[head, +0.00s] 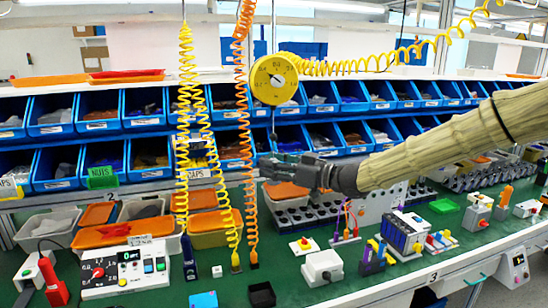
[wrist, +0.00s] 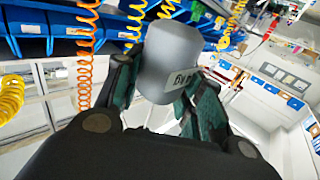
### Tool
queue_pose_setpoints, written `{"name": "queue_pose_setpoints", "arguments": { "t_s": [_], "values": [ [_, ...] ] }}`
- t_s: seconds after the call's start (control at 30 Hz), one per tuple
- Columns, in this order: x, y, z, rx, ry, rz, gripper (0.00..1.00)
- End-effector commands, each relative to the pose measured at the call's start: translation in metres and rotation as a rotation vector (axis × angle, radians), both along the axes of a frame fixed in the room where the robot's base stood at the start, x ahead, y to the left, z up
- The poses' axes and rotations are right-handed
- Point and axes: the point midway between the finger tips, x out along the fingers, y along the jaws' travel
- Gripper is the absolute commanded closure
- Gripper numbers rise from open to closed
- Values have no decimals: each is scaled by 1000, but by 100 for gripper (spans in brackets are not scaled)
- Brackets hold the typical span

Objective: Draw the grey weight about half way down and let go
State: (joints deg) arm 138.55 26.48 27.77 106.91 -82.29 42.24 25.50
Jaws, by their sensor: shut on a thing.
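The grey weight (wrist: 170,58) is a smooth cylinder with a small label, large in the wrist view. My gripper (wrist: 163,82) is shut on it, with one dark finger on each side. In the head view my gripper (head: 287,168) reaches in from the right, below a round yellow balancer (head: 273,80) with a dial. A thin dark line hangs from the balancer towards my gripper. The weight is mostly hidden by the fingers in the head view.
Yellow and orange coiled hoses (head: 243,130) hang just left of my gripper. Rows of blue bins (head: 145,108) stand behind. The green bench (head: 220,270) below carries a control box (head: 125,272), orange-lidded tubs (head: 120,233) and several small fixtures. Air around the gripper's front is free.

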Motion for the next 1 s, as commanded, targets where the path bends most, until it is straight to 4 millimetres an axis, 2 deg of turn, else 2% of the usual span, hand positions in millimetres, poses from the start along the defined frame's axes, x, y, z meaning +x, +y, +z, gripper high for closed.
{"name": "queue_pose_setpoints", "arguments": {
  "t_s": [0.23,0.27,0.37,0.4,0.77,1.0],
  "values": [
    [1,-1,0,0,1,-3,100],
    [1,-1,0,0,1,-3,60],
    [1,-1,0,0,1,-3,42],
    [1,-1,0,0,1,-3,39],
    [0,-2,0,0,0,-1,39],
    [-13,-28,1,1,0,-3,39]
  ]
}}
